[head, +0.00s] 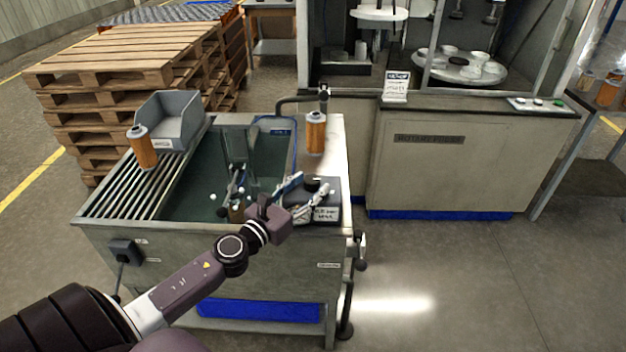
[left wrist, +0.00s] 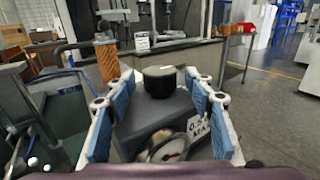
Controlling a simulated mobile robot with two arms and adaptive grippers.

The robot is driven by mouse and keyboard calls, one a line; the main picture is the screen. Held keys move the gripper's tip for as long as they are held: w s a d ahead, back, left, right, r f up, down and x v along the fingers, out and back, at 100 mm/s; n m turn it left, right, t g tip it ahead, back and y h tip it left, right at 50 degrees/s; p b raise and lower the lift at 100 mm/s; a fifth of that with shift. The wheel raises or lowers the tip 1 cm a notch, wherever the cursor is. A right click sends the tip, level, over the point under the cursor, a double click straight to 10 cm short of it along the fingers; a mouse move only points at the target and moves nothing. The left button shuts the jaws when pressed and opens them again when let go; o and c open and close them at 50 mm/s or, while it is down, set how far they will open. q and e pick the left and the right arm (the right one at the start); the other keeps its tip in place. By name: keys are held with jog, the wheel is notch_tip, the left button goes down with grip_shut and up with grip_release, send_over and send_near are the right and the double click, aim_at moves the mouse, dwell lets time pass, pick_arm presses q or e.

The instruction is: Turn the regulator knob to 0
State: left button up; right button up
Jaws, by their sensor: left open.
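The regulator is a dark grey box (head: 330,193) on the right rim of the wash tank, with a black round knob (head: 312,184) on top. In the left wrist view the knob (left wrist: 160,80) stands upright, with a small pale mark on its top. A round gauge (left wrist: 166,148) and a white label (left wrist: 199,130) are on the box's near face. My left gripper (head: 306,193) is open, its blue-padded fingers apart to the left and right of the knob in the wrist view. I cannot tell whether either pad touches it. My right gripper is not in view.
An orange filter cartridge (head: 316,133) stands behind the regulator; another (head: 142,148) stands on the tank's slatted rack (head: 130,190) by a grey bin (head: 178,122).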

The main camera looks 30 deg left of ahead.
pick_arm(q)
jog(key=shift+w, duration=1.05)
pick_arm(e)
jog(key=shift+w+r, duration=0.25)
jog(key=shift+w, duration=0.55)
pick_arm(q)
jog(key=shift+c, duration=0.5)
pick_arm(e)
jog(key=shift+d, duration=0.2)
pick_arm(q)
jog(key=c, duration=1.1)
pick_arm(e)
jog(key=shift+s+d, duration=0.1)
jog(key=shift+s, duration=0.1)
pick_arm(q)
jog(key=shift+p, duration=0.3)
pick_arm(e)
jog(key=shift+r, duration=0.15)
